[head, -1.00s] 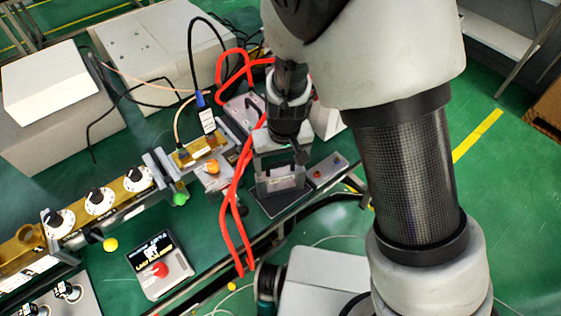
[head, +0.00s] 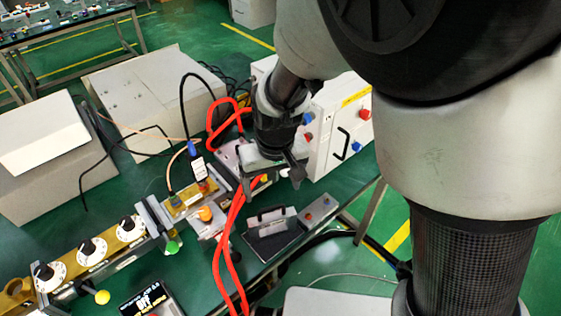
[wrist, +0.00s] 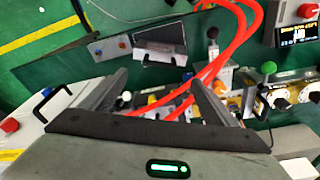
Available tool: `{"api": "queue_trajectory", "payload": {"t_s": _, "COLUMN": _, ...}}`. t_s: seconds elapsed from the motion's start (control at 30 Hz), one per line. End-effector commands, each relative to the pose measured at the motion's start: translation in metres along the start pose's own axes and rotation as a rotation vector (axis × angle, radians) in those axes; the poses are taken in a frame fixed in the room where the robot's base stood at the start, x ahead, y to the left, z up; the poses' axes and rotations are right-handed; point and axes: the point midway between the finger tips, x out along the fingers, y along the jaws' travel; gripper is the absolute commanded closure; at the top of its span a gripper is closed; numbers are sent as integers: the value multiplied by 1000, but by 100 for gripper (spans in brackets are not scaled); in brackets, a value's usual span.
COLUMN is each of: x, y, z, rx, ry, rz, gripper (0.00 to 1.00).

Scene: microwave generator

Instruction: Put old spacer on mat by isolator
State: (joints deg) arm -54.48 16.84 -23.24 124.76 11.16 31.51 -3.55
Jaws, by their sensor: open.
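The spacer, a pale grey plate with a dark handle along its top (head: 271,219), is on the dark mat (head: 278,244) near the table's front edge. In the wrist view the spacer (wrist: 160,45) and mat (wrist: 178,20) lie beyond my fingers. My gripper (head: 272,176) is above and behind the mat, apart from the spacer. Its two fingers (wrist: 160,84) are spread with nothing between them. I cannot tell for sure which part of the waveguide line is the isolator; a block with an orange knob (head: 206,214) stands left of the mat.
Red hoses (head: 228,235) run just left of the mat. A grey box with two buttons (head: 319,213) sits to its right. A white cabinet with a black handle (head: 335,125) stands behind. Dials on the line (head: 92,249) and a green knob (head: 172,247) are at left.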

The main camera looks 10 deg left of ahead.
Motion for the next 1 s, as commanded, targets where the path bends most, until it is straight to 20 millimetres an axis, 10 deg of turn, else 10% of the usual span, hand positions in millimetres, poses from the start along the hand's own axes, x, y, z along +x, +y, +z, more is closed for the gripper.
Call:
{"api": "queue_trajectory", "payload": {"t_s": 0.27, "x": -19, "y": 10, "z": 2, "rx": 30, "ry": 13, "rz": -16, "gripper": 18}}
{"api": "queue_trajectory", "payload": {"t_s": 0.43, "x": -81, "y": 53, "z": 17, "rx": 141, "ry": 81, "rz": -67, "gripper": 18}}
{"api": "queue_trajectory", "payload": {"t_s": 0.7, "x": -184, "y": 128, "z": 93, "rx": 326, "ry": 249, "rz": -9, "gripper": 18}}
{"api": "queue_trajectory", "payload": {"t_s": 1.0, "x": -224, "y": 157, "z": 159, "rx": 443, "ry": 330, "rz": 140, "gripper": 18}}
